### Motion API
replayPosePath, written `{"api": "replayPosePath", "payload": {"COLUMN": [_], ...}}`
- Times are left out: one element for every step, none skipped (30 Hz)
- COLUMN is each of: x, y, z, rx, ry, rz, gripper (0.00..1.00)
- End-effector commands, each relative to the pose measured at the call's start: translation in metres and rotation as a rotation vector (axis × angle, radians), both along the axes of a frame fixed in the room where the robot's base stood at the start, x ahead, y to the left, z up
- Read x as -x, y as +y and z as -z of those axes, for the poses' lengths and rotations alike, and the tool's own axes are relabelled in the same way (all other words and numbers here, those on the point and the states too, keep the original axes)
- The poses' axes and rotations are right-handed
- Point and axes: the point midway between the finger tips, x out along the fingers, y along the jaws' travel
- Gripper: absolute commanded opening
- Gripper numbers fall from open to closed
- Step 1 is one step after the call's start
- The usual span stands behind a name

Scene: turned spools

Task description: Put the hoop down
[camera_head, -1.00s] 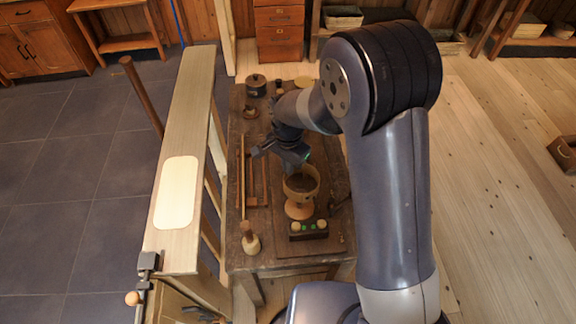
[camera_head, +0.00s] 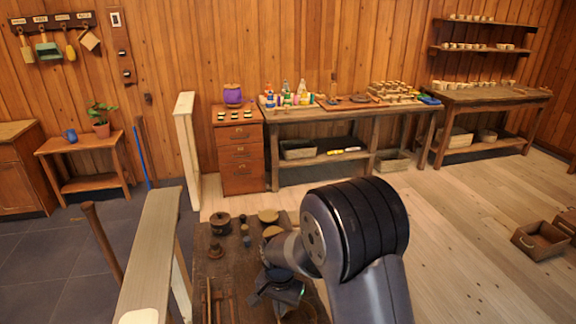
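My gripper (camera_head: 284,298) hangs over the dark wooden bench (camera_head: 226,268) near the bottom edge of the head view. It is small, dark and partly covered by my own arm, so its fingers cannot be made out. A brownish rounded edge shows just below it, cut off by the frame; I cannot tell whether this is the hoop or whether the gripper touches it. No hoop can be clearly picked out in the current view.
A dark lidded pot (camera_head: 220,223) and pale round pieces (camera_head: 268,215) stand at the bench's far end. A long pale board (camera_head: 148,252) runs along its left. Behind are a drawer cabinet (camera_head: 240,158) and a long worktable (camera_head: 350,113). The wooden floor at right is open, with crates (camera_head: 540,241).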

Motion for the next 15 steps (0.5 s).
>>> {"api": "replayPosePath", "payload": {"x": [-0.004,-0.006,-0.007,-0.008,-0.01,-0.011,-0.012,-0.013,-0.013,-0.013,-0.014,-0.014,-0.014,-0.014,-0.013], "y": [-0.015,-0.023,-0.033,-0.041,-0.049,-0.059,-0.067,-0.075,-0.085,-0.093,-0.101,-0.11,-0.118,-0.124,-0.133], "z": [0.004,0.006,0.009,0.01,0.012,0.014,0.016,0.018,0.02,0.022,0.023,0.026,0.027,0.028,0.03], "rx": [0.0,0.0,0.0,0.0,0.0,0.0,0.0,0.0,-0.001,-0.001,-0.001,-0.001,0.0,0.0,0.0], "ry": [0.0,0.0,0.001,0.001,0.001,0.0,0.0,0.0,0.001,0.001,0.001,0.001,0.0,0.0,0.0], "rz": [-0.02,-0.037,-0.06,-0.078,-0.095,-0.118,-0.136,-0.153,-0.178,-0.194,-0.212,-0.236,-0.252,-0.269,-0.289], "gripper": [0.0,0.0,0.0,0.0,0.0,0.0,0.0,0.0,0.0,0.0,0.0,0.0,0.0,0.0,0.0]}}
